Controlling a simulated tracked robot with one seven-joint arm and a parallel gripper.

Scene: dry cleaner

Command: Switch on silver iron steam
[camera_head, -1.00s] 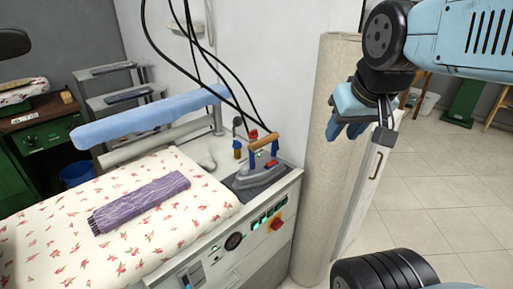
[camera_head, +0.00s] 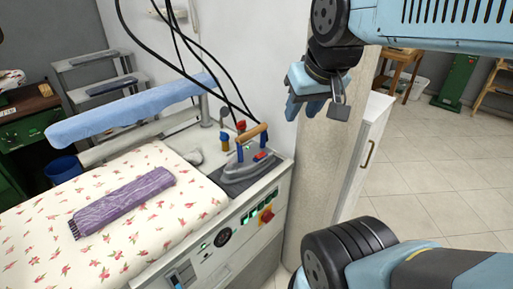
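The silver iron (camera_head: 247,174) rests flat on a dark pad on the right end of the ironing station (camera_head: 207,258). It has a wooden handle (camera_head: 250,133) on blue supports and a red switch (camera_head: 261,155) on its body. The station's front panel carries green-lit switches (camera_head: 250,215), a red knob (camera_head: 266,217) and a round gauge (camera_head: 222,237). My gripper (camera_head: 304,108) hangs empty with its blue fingers pointing down, right of the iron and higher in the picture, apart from it. The finger gap is unclear at this angle.
A folded purple cloth (camera_head: 122,202) lies on the floral ironing surface (camera_head: 150,240). A blue sleeve board (camera_head: 130,108) stands behind it. Black cables (camera_head: 190,62) hang down near the iron. A beige column and white cabinet (camera_head: 362,150) stand on the right; tiled floor lies beyond.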

